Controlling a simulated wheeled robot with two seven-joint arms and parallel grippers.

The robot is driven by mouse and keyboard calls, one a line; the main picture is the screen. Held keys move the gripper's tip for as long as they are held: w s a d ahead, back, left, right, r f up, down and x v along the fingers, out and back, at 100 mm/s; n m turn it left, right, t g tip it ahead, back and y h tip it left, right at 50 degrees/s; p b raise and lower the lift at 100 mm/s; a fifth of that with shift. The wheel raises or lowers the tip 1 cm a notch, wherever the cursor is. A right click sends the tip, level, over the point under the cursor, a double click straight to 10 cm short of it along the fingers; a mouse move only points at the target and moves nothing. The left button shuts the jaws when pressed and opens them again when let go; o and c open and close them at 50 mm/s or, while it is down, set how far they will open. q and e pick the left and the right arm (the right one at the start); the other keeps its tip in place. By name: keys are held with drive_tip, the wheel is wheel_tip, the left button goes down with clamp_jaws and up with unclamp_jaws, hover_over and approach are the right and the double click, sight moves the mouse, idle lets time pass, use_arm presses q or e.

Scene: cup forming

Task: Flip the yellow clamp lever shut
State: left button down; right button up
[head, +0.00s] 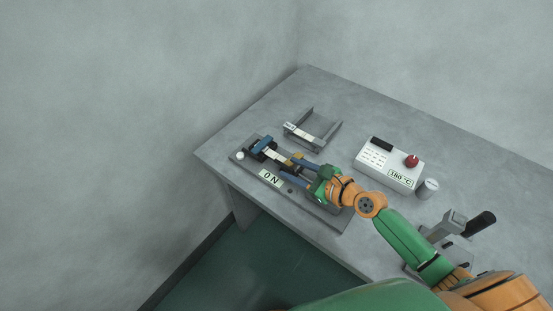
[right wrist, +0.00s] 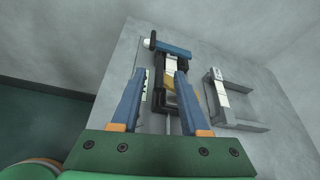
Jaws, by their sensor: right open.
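The clamp fixture (head: 262,150) sits on a grey base plate near the table's left corner, with a blue bar at its far end. It also shows in the right wrist view, with the blue bar (right wrist: 174,50) and a dark frame. A small yellow part (right wrist: 169,84), which looks like the clamp lever, shows between my fingers in the right wrist view; its exact angle is hard to tell. My right gripper (head: 288,167) is open, its two blue fingers reaching over the fixture. I see no clear contact with the lever. My left gripper is out of view.
A "0 N" display (head: 270,178) is at the fixture's front edge. A grey U-shaped bracket (head: 322,141) lies behind it. A white "180 °C" box (head: 388,165) with a red knob, a small cylinder (head: 428,188) and a black-handled device (head: 452,226) stand to the right.

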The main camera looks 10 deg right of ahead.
sight(285, 167)
drive_tip(key=x, duration=0.5)
drive_tip(key=shift+f+b, duration=0.1)
drive_tip(key=shift+b, duration=0.2)
drive_tip(key=shift+s+d, duration=0.1)
drive_tip(key=shift+s, duration=0.05)
drive_tip(key=c, duration=0.3)
drive_tip(key=shift+s, duration=0.15)
clamp_jaws()
idle(0.4)
